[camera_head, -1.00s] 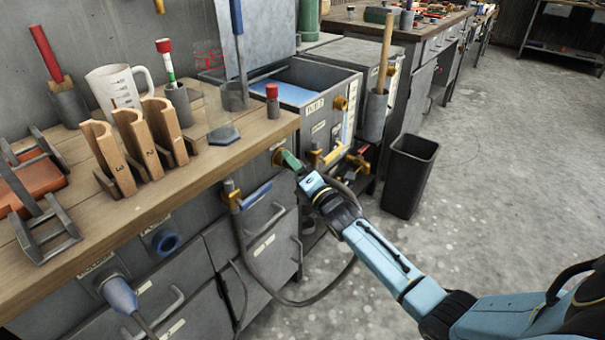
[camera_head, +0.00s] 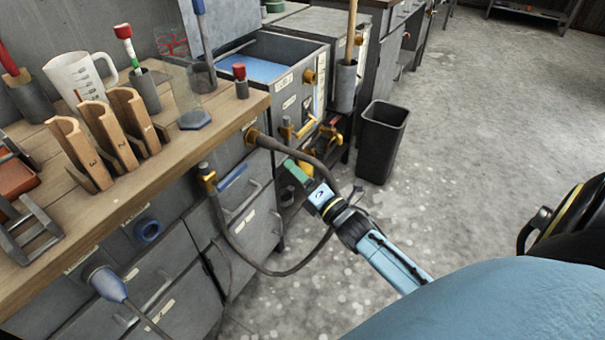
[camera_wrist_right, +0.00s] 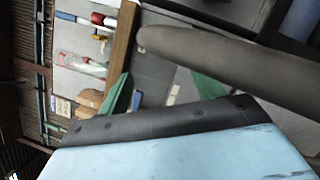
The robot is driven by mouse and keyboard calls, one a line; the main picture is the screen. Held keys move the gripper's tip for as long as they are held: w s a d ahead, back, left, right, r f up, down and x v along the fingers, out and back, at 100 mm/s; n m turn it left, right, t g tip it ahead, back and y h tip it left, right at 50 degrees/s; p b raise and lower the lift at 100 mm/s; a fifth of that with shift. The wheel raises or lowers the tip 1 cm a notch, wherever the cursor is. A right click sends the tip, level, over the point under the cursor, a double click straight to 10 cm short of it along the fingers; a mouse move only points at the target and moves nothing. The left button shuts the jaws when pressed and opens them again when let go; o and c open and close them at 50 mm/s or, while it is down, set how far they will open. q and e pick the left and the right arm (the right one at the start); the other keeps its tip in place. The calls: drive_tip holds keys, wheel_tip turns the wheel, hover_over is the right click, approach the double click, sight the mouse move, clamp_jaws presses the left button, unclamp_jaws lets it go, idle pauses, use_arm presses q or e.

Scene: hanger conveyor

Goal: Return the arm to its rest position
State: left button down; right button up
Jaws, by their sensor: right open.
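My right gripper (camera_head: 294,172), with green fingertips on a pale blue arm, is off the bench front, below and right of the upper brass fitting (camera_head: 252,136). It is open, with nothing seen between its fingers. In the right wrist view the green fingers (camera_wrist_right: 160,92) stand apart. A dark hose (camera_head: 298,147) runs from the upper brass fitting, passes just behind the gripper and loops down to a lower brass valve (camera_head: 207,180). The hose also crosses close by in the right wrist view (camera_wrist_right: 215,60). My left gripper is out of view.
The wooden bench (camera_head: 170,165) holds a measuring jug (camera_head: 80,80), numbered wooden holders (camera_head: 105,130) and a red-capped bottle (camera_head: 240,82). A black bin (camera_head: 380,145) stands on the floor behind the gripper. The floor to the right is clear.

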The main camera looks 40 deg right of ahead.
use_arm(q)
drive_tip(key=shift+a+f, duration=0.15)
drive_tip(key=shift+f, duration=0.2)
use_arm(e)
drive_tip(key=shift+s, duration=0.55)
drive_tip(key=shift+f, duration=0.15)
